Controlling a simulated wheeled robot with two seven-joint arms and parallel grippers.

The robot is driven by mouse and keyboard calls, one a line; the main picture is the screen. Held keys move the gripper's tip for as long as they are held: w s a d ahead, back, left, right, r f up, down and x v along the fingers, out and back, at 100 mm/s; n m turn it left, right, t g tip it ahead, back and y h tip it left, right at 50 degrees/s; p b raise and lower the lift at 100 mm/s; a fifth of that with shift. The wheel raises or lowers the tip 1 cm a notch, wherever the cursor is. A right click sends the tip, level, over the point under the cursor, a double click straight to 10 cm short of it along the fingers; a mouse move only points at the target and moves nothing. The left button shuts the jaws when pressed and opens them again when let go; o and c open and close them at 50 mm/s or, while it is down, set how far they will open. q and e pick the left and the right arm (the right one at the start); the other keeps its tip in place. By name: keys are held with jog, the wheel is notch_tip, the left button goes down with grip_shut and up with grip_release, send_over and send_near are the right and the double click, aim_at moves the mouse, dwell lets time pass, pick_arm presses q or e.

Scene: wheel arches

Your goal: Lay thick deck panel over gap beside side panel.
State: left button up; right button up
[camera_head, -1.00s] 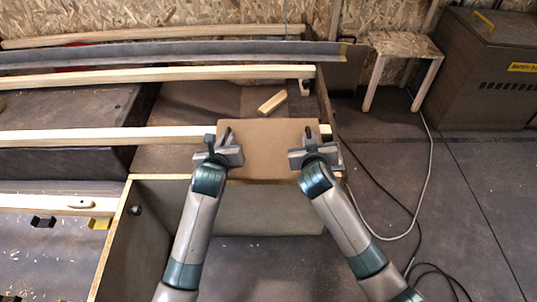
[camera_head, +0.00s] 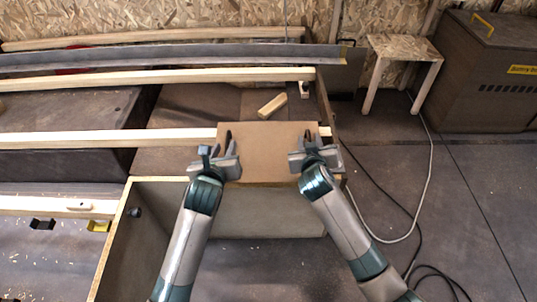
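The thick deck panel is a flat tan board (camera_head: 265,155) in the middle of the head view. It lies across a long wooden rail (camera_head: 110,139) and reaches toward the open box-like frame below it. My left gripper (camera_head: 224,152) is at the board's left edge and my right gripper (camera_head: 306,150) at its right edge. One finger of each overlaps the board's top; whether they clamp it is not clear. An upright side panel (camera_head: 135,235) stands at the left of the open frame. The gap under the board is mostly hidden.
A small wood block (camera_head: 272,105) lies behind the board. More long rails (camera_head: 160,76) run across the back. A wooden stool (camera_head: 403,48) and a brown cabinet (camera_head: 490,75) stand at the right. Cables (camera_head: 424,190) lie on the otherwise clear right floor.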

pick_arm(q)
jog(key=v, duration=0.7)
jog(key=shift+s+r, duration=0.1)
jog(key=shift+s, duration=0.05)
pick_arm(e)
jog(key=v, duration=1.2)
pick_arm(q)
jog(key=o, duration=1.2)
jog(key=shift+o, duration=0.2)
pick_arm(e)
jog(key=shift+r, duration=0.2)
pick_arm(q)
jog(key=shift+p+v, duration=3)
jog(key=shift+p, duration=0.5)
pick_arm(e)
notch_tip(320, 180, up, 7)
jog(key=shift+f, duration=0.2)
